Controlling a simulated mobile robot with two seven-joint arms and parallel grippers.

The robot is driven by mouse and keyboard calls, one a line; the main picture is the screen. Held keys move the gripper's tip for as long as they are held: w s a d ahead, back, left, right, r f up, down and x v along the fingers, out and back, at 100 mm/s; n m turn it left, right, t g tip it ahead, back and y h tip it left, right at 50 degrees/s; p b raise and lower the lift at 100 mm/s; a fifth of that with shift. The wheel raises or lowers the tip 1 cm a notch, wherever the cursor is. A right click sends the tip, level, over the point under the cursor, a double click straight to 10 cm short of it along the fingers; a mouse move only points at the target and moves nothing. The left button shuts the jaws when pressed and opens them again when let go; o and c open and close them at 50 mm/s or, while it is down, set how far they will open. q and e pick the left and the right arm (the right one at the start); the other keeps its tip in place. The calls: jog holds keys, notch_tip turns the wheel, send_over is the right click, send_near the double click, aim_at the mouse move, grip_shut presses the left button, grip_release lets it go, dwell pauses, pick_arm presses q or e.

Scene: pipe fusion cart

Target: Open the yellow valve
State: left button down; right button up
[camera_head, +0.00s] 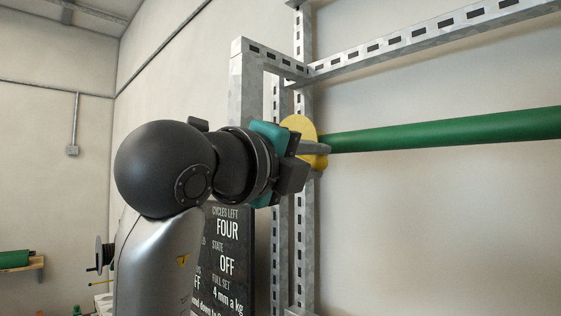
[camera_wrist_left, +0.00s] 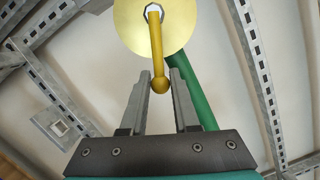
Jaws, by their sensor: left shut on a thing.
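The yellow valve shows as a round yellow disc (camera_head: 298,125) at the end of a green pipe in the head view, partly hidden by my left gripper (camera_head: 322,149). In the left wrist view the disc (camera_wrist_left: 185,28) has a hex nut at its centre, and a yellow lever (camera_wrist_left: 155,48) with a ball end hangs down from it. My left gripper (camera_wrist_left: 160,78) is shut on the lever near its ball end, one grey finger on each side. My right gripper is not in view.
The green pipe (camera_head: 440,130) runs off to the right in front of a pale wall. A slotted metal frame (camera_head: 300,235) stands behind the gripper. A dark sign (camera_head: 228,255) reading "OFF" is partly hidden by my arm.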

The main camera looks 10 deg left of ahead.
pick_arm(q)
jog(key=shift+r, duration=0.1)
jog(key=shift+s+d+r+n+p, duration=0.15)
jog(key=shift+r+n+p, duration=0.35)
jog(key=shift+n, duration=0.3)
jog(key=shift+r+n, duration=0.15)
jog(key=shift+n, duration=0.25)
jog(key=shift+d+r+n+g+p, duration=0.1)
jog(key=shift+r+n+g+p, duration=0.3)
jog(key=shift+r+n+p, duration=0.25)
jog(key=shift+n+y, duration=0.3)
jog(key=shift+n, duration=0.15)
jog(key=shift+r, duration=0.1)
